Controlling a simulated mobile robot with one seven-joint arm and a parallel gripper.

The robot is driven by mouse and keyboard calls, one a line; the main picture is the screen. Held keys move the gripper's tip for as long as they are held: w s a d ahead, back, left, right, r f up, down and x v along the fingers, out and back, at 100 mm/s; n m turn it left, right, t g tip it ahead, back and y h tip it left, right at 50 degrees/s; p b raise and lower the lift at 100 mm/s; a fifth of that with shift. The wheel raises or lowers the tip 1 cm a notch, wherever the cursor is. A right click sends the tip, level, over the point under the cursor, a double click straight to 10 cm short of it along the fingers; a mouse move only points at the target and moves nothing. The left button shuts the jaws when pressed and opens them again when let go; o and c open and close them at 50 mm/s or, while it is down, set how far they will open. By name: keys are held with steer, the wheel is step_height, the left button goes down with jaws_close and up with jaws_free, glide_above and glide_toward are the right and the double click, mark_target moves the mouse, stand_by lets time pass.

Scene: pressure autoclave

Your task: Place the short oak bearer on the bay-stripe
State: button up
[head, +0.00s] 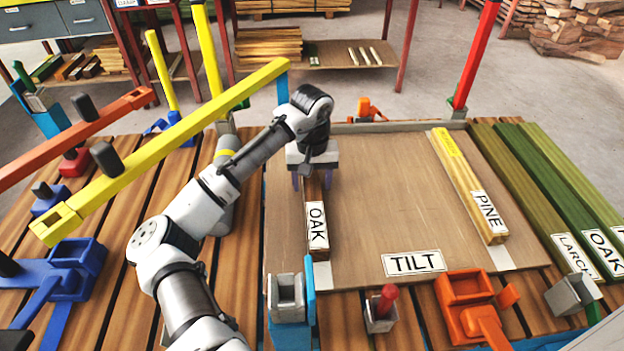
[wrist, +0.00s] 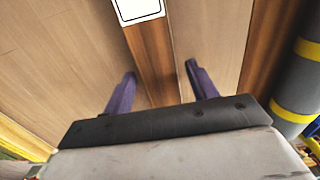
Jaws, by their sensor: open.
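The short oak bearer (head: 318,245), dark brown with a white OAK label, lies on the left part of the tilt board (head: 375,215). Its near end is beside or over a white stripe (head: 322,275), mostly hidden, so I cannot tell how well they line up. My gripper (head: 311,183) is over the bearer's far part, pointing down. In the wrist view my gripper (wrist: 160,70) is open, with one purple finger on each side of the oak bearer (wrist: 155,55). A gap shows between each finger and the wood.
A pine bearer (head: 470,190) lies on the board's right side, with a white stripe (head: 501,257) at its near end. Green bearers (head: 560,190) lie further right. A yellow bar (head: 165,145) crosses at the left near my arm. The board's middle is clear.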

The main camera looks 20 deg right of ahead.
mark_target(312, 182)
steer(key=shift+r, duration=0.1)
step_height(312, 182, up, 12)
steer(key=shift+p, duration=0.4)
